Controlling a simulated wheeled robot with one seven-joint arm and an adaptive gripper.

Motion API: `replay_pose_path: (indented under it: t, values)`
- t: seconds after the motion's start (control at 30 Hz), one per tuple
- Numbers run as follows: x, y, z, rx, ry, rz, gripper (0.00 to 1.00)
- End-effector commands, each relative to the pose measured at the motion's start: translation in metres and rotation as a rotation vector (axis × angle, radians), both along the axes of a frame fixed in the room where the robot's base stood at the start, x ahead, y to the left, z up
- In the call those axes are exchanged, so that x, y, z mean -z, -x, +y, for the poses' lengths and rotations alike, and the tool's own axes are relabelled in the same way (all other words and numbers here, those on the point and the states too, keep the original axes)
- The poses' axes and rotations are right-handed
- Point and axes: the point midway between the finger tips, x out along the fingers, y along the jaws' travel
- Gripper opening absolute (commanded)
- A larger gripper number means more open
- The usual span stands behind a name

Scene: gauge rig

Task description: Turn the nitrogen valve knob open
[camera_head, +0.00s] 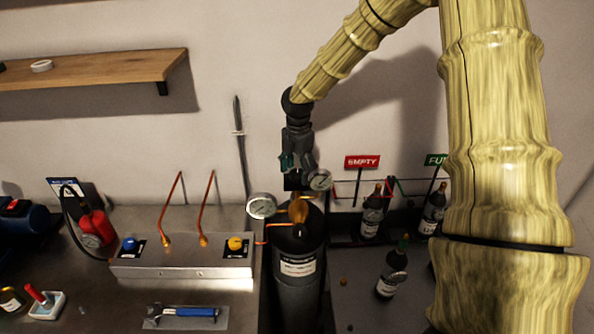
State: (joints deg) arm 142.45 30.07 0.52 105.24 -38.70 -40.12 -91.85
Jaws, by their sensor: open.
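A dark gas cylinder (297,285) with a white label stands in the middle of the head view; its print is too small to read. A brass valve body (298,209) sits on top, with a round gauge (262,205) to its left and another gauge (320,180) to its right. A small dark block (292,182), possibly the valve knob, shows just above the brass. My gripper (297,168) points down over the valve, its jaws open, with greenish fingers. It partly hides the valve top, and I cannot tell whether the fingers touch the knob.
A metal panel (185,269) with a blue knob (130,244), a yellow knob (235,244) and copper tubes is left of the cylinder. Bottles (392,273) and a red EMPTY sign (362,162) are to the right. A wooden shelf (95,70) is upper left.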

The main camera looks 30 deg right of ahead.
Motion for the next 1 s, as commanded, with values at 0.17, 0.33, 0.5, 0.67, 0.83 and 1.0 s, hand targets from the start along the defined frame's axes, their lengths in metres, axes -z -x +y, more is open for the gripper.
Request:
replay_pose_path:
  t: [0.17,0.33,0.5,0.67,0.83,1.0]
  values:
    - [-0.022,-0.001,0.0,-0.001,0.0,-0.003,0.67]
    - [-0.053,-0.002,0.0,0.0,0.0,-0.004,0.67]
    - [-0.083,-0.002,0.0,-0.001,0.0,-0.003,0.67]
    - [-0.103,-0.002,0.0,-0.001,0.0,-0.002,0.67]
    - [-0.114,-0.001,0.0,-0.001,-0.001,0.0,0.67]
    - [-0.116,-0.001,0.0,-0.001,-0.001,0.0,0.67]
